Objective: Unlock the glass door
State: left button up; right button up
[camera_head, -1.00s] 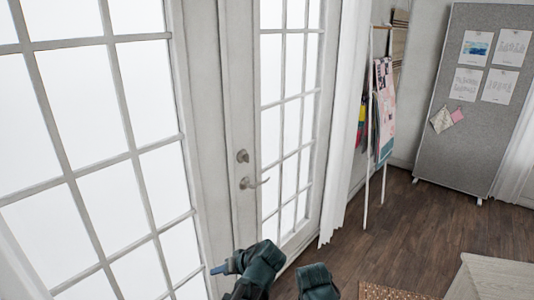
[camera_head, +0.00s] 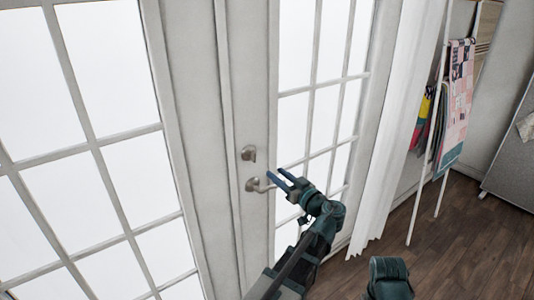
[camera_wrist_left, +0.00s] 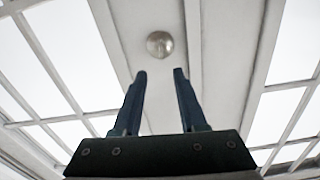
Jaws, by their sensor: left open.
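The glass door (camera_head: 250,95) has white frames and bright panes. My right gripper is not in view.
A white curtain (camera_head: 392,130) hangs right of the door. A rack with hanging fabrics (camera_head: 455,100) stands farther right, beside a grey board (camera_head: 512,150). The dark wood floor (camera_head: 460,235) is clear at the lower right.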

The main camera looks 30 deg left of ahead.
aim_at(255, 157)
pick_arm(q)
jog(key=x, duration=1.3)
jog(key=shift+w+a, duration=0.1)
jog(key=shift+a, duration=0.3)
grip_shut()
